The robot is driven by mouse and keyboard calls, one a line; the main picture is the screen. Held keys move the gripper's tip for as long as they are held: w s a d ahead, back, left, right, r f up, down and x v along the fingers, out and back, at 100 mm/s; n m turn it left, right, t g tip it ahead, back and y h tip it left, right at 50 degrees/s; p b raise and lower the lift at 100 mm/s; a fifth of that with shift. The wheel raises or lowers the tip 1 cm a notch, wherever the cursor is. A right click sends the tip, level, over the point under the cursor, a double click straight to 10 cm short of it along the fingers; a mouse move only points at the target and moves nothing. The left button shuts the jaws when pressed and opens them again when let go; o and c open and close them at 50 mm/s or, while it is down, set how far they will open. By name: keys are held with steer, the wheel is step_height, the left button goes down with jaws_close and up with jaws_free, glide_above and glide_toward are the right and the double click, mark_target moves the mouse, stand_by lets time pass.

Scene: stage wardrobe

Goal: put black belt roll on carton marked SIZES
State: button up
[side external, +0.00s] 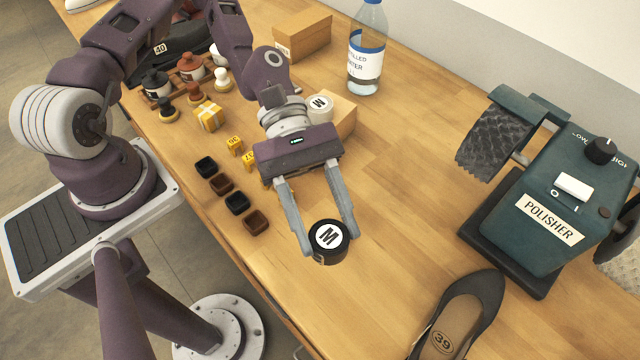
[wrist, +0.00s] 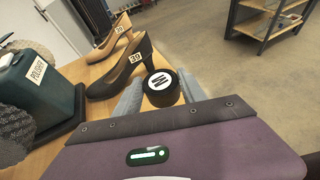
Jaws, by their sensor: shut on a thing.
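The black belt roll (side external: 329,240), a short black cylinder with a white M label on its face, is between the fingertips of my gripper (side external: 329,246). My gripper is shut on it. The roll also shows between the fingers in the wrist view (wrist: 162,88). It looks held above the table, label up. A tan carton (side external: 344,122) stands behind my gripper, partly hidden by it, with a pale roll (side external: 320,107) marked M at it. Another cardboard box (side external: 302,37) stands at the back. I cannot read SIZES on either.
A bottle (side external: 367,50) stands at the back. The green polisher (side external: 545,205) is at right, a dark shoe (side external: 462,312) marked 39 at front. Several small dark trays (side external: 221,184), yellow number blocks (side external: 235,146) and polish jars (side external: 190,67) are at left. Table between carton and polisher is clear.

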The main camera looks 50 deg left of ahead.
step_height(320, 180, up, 20)
steer(key=w+a+f+n+t, duration=0.1)
steer(key=w+a+n+t, duration=0.2)
steer(key=w, duration=0.6)
steer(key=w+a+f+n+t, duration=0.2)
steer(key=w+a+t, duration=0.1)
steer(key=w, duration=0.6)
step_height(320, 180, up, 3)
steer(key=n+t+y, duration=0.7)
steer(key=n+t, duration=0.4)
steer(key=n, duration=0.1)
glide_above(298, 21)
step_height(298, 21, down, 21)
steer(key=o, duration=1.5)
steer(key=shift+f, duration=0.1)
steer(key=shift+c, duration=0.2)
